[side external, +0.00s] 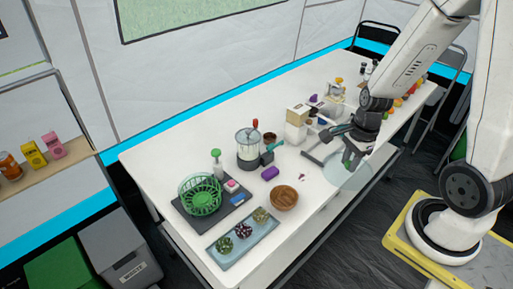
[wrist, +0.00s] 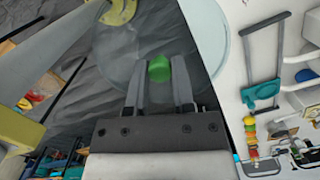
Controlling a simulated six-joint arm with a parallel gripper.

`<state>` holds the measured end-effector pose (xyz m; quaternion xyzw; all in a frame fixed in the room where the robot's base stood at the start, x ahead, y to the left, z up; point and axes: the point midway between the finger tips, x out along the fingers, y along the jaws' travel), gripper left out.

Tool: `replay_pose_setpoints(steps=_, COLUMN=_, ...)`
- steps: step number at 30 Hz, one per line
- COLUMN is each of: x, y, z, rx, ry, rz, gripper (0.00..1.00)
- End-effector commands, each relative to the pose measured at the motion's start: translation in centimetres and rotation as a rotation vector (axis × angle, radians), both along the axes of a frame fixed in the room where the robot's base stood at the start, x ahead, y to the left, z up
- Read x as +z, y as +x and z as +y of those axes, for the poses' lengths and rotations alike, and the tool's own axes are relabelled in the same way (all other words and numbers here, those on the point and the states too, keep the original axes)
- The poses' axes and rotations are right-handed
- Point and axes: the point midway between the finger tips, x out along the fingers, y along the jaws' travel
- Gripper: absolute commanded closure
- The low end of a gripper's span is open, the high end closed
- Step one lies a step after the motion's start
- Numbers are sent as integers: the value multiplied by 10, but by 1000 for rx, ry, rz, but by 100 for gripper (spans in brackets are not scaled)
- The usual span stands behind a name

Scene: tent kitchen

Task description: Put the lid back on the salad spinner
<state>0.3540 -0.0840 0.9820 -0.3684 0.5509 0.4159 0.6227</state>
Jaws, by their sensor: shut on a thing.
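The lid is a clear, pale round disc (side external: 349,176) with a green knob. My gripper (side external: 352,158) is shut on the knob, and the lid hangs below it by the table's front edge. In the wrist view the green knob (wrist: 158,69) sits between my two fingers (wrist: 160,88), with the see-through disc (wrist: 112,58) spread around it. The salad spinner, seen as a green slatted basket (side external: 201,195), stands open on a dark mat at the table's left end, well away from my gripper. Its inside is partly hidden by the slats.
A green-topped upright item (side external: 217,160) is behind the basket. A blue tray (side external: 224,258) holds small round items in front.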

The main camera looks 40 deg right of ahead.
Motion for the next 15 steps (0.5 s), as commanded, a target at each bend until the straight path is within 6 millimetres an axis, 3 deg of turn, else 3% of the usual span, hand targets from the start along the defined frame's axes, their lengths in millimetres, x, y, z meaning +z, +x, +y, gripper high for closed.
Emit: replay_pose_setpoints(steps=15, x=34, y=5, z=1, rx=12, ry=0, rz=0, gripper=100)
